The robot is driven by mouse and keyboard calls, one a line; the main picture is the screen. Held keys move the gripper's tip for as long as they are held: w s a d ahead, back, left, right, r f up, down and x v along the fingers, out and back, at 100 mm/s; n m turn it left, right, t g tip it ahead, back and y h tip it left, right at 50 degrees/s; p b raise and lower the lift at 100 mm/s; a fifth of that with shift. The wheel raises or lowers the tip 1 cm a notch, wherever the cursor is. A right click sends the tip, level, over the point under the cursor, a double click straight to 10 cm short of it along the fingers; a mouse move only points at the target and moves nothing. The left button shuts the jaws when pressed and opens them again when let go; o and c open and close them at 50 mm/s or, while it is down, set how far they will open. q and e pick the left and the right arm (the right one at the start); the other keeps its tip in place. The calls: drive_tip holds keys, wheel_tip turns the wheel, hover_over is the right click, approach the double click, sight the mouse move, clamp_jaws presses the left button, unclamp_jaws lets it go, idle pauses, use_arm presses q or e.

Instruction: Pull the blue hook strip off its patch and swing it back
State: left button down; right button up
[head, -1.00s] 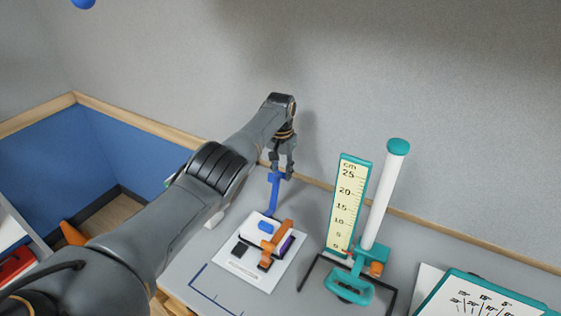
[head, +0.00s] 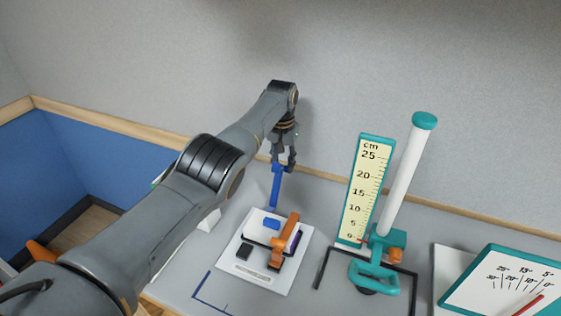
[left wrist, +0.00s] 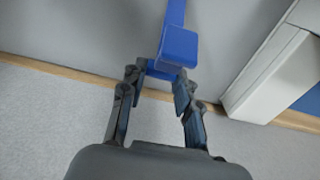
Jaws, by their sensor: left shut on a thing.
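The blue hook strip (head: 275,187) stands up from the back of a white board (head: 246,276). Its upper end is between the fingers of my left gripper (head: 283,165), which is shut on it. In the left wrist view the strip's blue end block (left wrist: 179,48) shows at the fingertips of the left gripper (left wrist: 158,88), with the strip running away beyond it. A dark square patch (head: 245,252) lies bare on the board, apart from the strip. A small blue block (head: 271,223) and an orange part (head: 285,240) are also on the board. My right gripper is not in view.
A yellow centimetre scale (head: 364,190) and a white tube (head: 409,175) on a teal stand (head: 375,274) are to the right. A white angle board (head: 505,285) is at the far right. The wall is close behind the left gripper.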

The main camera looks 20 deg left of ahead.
use_arm(q)
drive_tip(key=shift+w+r, duration=0.35)
drive_tip(key=shift+r, duration=0.05)
drive_tip(key=c, duration=1.1)
unclamp_jaws()
drive_tip(key=shift+c, duration=0.2)
drive_tip(key=shift+o, duration=0.9)
drive_tip(key=shift+w+d+f, duration=0.1)
drive_tip(key=shift+f, duration=0.1)
wheel_tip(320, 180, up, 12)
drive_tip(key=shift+s+f, duration=0.15)
drive_tip(key=shift+s, duration=0.2)
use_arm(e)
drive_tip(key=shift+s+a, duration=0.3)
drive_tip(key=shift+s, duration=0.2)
